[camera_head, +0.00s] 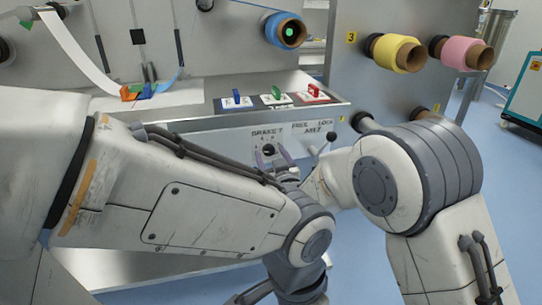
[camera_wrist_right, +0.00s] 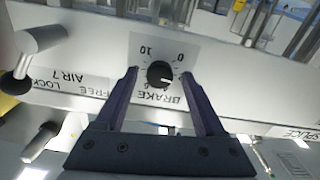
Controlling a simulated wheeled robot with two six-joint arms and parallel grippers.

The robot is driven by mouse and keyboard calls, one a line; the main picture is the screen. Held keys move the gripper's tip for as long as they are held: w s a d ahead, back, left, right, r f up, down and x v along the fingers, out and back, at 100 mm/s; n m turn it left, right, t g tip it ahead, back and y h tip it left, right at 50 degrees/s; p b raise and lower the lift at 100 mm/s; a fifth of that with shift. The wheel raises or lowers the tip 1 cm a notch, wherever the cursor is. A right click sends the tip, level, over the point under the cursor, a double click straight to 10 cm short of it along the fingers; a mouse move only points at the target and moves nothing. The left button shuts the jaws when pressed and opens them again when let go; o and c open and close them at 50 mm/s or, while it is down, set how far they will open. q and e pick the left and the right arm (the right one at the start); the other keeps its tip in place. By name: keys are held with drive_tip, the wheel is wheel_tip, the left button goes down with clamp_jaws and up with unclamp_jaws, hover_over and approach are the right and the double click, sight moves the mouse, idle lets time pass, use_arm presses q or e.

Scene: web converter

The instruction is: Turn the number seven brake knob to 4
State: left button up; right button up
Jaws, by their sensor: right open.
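The brake 7 knob (camera_wrist_right: 160,74) is a round black dial with a white pointer mark, on a pale panel labelled BRAKE 7. In the right wrist view the label is upside down, with 10 at upper left and 0 at upper right. The mark points to the picture's right; its exact reading is too small to tell. My right gripper (camera_wrist_right: 158,75) is open, a purple finger on either side of the knob, seemingly apart from it. In the head view the knob (camera_head: 268,150) shows between the right fingers (camera_head: 272,158). My left gripper cannot be made out.
A lever (camera_wrist_right: 40,42) beside FREE/LOCK AIR 7 stands close to the knob. Blue, green and red switches (camera_head: 278,97) sit on the ledge above. Yellow (camera_head: 398,53) and pink (camera_head: 455,53) rolls stick out at upper right. My left arm crosses the front.

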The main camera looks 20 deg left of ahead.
drive_tip(key=shift+w+a, duration=0.15)
drive_tip(key=shift+w, duration=0.05)
clamp_jaws()
drive_tip(key=shift+m, duration=0.3)
drive_tip(key=m+b, duration=0.3)
drive_tip(key=m, duration=0.1)
drive_tip(key=shift+f, duration=0.15)
drive_tip(key=m+b, duration=0.3)
drive_tip(key=m, duration=0.2)
drive_tip(key=shift+m, duration=0.4)
